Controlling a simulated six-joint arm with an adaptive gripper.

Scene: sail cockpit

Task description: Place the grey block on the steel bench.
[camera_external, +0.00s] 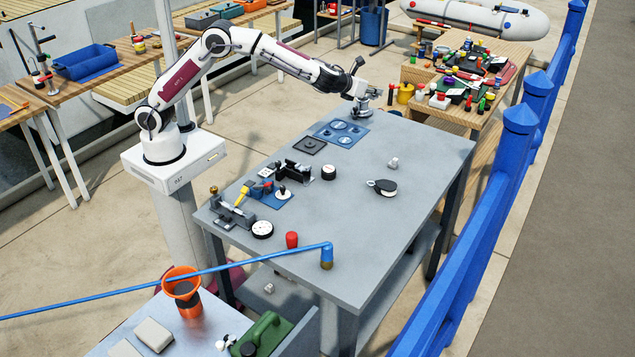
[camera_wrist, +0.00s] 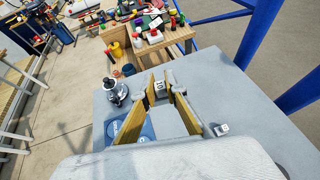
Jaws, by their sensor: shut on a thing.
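My gripper (camera_external: 362,112) is over the far end of the steel bench (camera_external: 410,145), near the blue tray. In the wrist view its two yellowish fingers (camera_wrist: 166,92) close around a small light-grey block (camera_wrist: 160,88) with dark marks, which I take to be the grey block. In the outside view the held block is too small and covered to make out. The grey bench top (camera_wrist: 240,95) spreads below and around the fingers in the wrist view. The height of the block above the bench cannot be told.
A blue tray (camera_external: 342,132) with round recesses lies by the gripper. A silver fitting (camera_wrist: 115,92) stands left of the fingers. A small pale piece (camera_external: 393,162) and a black-and-white pulley (camera_external: 383,187) lie on the bench. Its right side is mostly clear.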

